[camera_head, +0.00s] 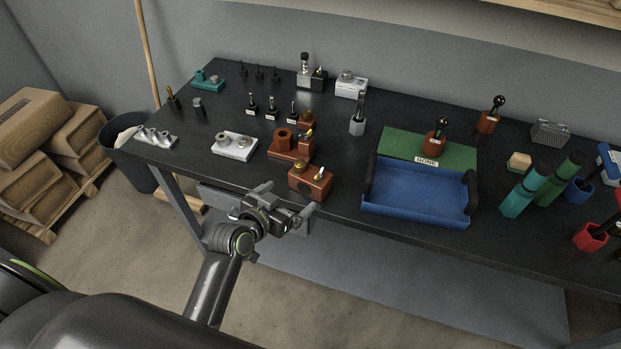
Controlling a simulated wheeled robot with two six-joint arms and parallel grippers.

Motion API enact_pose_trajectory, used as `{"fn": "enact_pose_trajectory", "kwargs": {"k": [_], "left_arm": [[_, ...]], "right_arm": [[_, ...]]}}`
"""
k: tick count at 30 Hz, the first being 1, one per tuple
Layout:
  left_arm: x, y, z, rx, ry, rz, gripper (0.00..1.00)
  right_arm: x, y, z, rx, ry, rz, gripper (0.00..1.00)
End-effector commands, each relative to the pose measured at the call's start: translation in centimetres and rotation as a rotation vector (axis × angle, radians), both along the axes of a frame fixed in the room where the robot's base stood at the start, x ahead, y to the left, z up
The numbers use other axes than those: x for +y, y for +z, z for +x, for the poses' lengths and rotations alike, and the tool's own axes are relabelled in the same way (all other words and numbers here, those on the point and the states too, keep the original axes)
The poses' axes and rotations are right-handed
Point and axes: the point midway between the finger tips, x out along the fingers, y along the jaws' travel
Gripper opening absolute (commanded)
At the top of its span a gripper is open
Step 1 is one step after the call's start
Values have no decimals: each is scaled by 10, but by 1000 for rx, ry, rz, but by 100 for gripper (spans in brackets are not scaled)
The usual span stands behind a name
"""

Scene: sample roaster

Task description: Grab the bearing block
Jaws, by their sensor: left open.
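A red-brown block (310,184) with small metal fittings on top sits at the front edge of the dark table; it looks like the bearing block, but I cannot be sure. My left gripper (284,200) is open and empty, just in front of and slightly left of this block, at the table edge. Its fingers are close to the block; I cannot tell whether they touch it. Another red-brown piece (287,146) with an upright round collar stands right behind. My right gripper is not in view.
A blue tray (415,211) with dark handles lies right of the block, before a green mat (399,143) marked "DONE". Small tools and labelled pegs stand behind. Green cylinders (524,192) are at right.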

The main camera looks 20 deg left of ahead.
Motion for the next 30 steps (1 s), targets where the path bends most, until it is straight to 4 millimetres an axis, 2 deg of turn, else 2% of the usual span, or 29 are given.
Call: {"fn": "enact_pose_trajectory", "kwargs": {"k": [9, 20, 27, 30], "left_arm": [[-11, -17, 43, 0, -1, -1, 100], [-15, -23, 62, 0, 0, -1, 100], [-23, -26, 88, 1, 0, -1, 100], [-25, -33, 97, 1, -1, -1, 100]], "right_arm": [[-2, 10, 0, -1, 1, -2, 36], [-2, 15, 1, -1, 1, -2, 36], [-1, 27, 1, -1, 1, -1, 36], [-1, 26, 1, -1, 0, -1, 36]]}}
